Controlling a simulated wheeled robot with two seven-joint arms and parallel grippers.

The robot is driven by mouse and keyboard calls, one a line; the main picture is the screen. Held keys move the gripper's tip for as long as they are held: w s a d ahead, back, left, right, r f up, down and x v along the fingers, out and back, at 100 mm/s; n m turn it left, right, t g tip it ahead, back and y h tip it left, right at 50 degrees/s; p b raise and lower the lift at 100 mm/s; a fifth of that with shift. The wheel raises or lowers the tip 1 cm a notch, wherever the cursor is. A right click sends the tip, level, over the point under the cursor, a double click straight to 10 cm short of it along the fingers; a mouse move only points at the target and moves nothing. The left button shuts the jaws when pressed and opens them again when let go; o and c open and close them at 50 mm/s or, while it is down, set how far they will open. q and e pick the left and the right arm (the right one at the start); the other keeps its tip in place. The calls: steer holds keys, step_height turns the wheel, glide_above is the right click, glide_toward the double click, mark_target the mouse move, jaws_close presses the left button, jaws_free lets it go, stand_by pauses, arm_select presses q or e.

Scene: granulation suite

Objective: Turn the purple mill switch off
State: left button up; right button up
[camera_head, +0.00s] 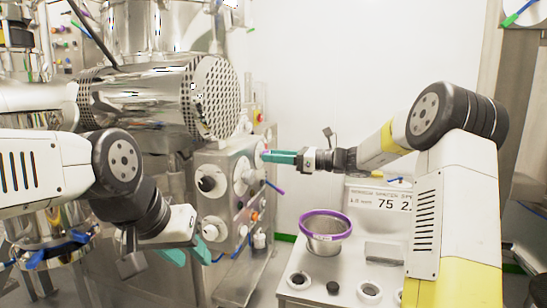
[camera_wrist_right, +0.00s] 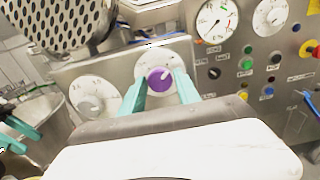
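The purple mill switch (camera_wrist_right: 159,80) is a round knob on a white dial plate, set in a steel panel. In the right wrist view the teal fingers of my right gripper (camera_wrist_right: 160,84) stand on either side of the knob, with a narrow gap showing beside it, so the gripper looks open around it. In the head view my right gripper (camera_head: 272,157) reaches the panel from the right, and its fingers largely hide the knob. My left gripper (camera_head: 187,255) is low on the left, pointing down, with its teal fingers apart and empty. It also shows in the right wrist view (camera_wrist_right: 14,135).
The steel control panel (camera_head: 210,160) carries other dials and knobs, including a dial (camera_wrist_right: 90,97) left of the switch and a gauge (camera_wrist_right: 216,20) to the right. A perforated drum (camera_head: 215,95) overhangs the panel. A purple-rimmed sieve (camera_head: 326,224) stands on the bench at lower right.

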jaws_close()
steer(key=shift+n, duration=0.4)
steer(key=shift+s+f+n, duration=0.1)
steer(key=shift+f+n, duration=0.05)
steer(key=shift+n, duration=8.35)
steer(key=o, duration=0.5)
jaws_free()
